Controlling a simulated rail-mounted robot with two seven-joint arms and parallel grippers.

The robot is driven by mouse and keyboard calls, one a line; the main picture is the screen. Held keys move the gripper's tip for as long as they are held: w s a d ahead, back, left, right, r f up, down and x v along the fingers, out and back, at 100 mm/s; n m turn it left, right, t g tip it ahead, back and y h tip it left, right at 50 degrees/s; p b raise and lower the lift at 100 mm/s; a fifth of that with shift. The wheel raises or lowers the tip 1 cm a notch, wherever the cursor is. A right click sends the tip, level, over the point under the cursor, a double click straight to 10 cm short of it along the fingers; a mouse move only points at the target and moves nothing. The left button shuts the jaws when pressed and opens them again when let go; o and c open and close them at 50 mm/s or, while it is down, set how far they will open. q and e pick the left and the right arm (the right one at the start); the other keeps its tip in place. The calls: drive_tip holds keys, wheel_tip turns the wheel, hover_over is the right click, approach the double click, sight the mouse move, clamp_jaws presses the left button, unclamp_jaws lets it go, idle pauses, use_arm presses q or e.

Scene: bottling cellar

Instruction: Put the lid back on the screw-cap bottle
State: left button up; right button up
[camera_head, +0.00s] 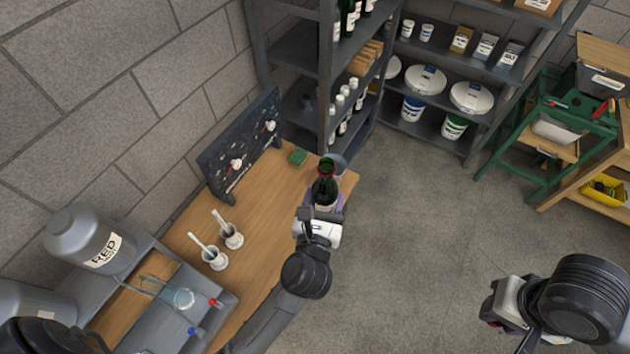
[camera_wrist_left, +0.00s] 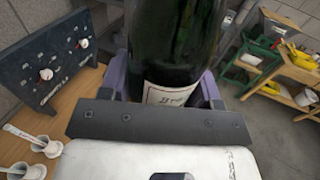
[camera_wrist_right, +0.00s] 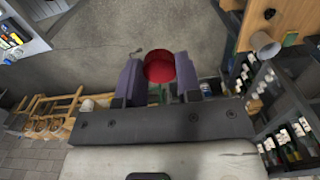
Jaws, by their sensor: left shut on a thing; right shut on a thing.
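The dark green screw-cap bottle (camera_head: 324,190) has a white label and a red neck top. My left gripper (camera_head: 325,207) is shut around it at the end of the wooden bench; the bottle also fills the top of the left wrist view (camera_wrist_left: 172,45). Its base is hidden in the head view, so I cannot tell whether it touches the bench. The red lid (camera_wrist_right: 159,66) sits between the purple fingers of my right gripper (camera_wrist_right: 160,75), which is shut on it. That gripper (camera_head: 491,312) is over the floor at the lower right, well apart from the bottle.
A grey cup (camera_head: 339,160) stands behind the bottle, near a green block (camera_head: 298,156). White holders with sticks (camera_head: 232,238) and a dark pegboard (camera_head: 240,145) occupy the bench (camera_head: 262,225). Bottle shelves (camera_head: 325,40) rise behind. The floor between my grippers is clear.

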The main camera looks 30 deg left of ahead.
use_arm(q)
drive_tip(key=w+d+f+m+h, duration=0.1)
drive_tip(key=d+m+h, duration=0.5)
drive_tip(key=d+h, duration=0.3)
drive_tip(key=shift+w+d+f+t+h, duration=0.25)
drive_tip(key=shift+w+d+t+h, duration=0.05)
drive_tip(key=shift+d, duration=0.75)
use_arm(e)
drive_tip(key=shift+r, duration=0.1)
drive_tip(key=w+a+r+n, duration=0.2)
drive_tip(key=a+r, duration=0.5)
drive_tip(key=a, duration=0.2)
drive_tip(key=w+a+r+n, duration=0.1)
drive_tip(key=w+a+r, duration=0.1)
drive_tip(key=a+r, duration=0.55)
drive_tip(key=w+a+n, duration=0.4)
drive_tip(key=a+n, duration=0.1)
drive_tip(key=a, duration=0.3)
drive_tip(key=shift+a, duration=0.35)
drive_tip(key=shift+f, duration=0.25)
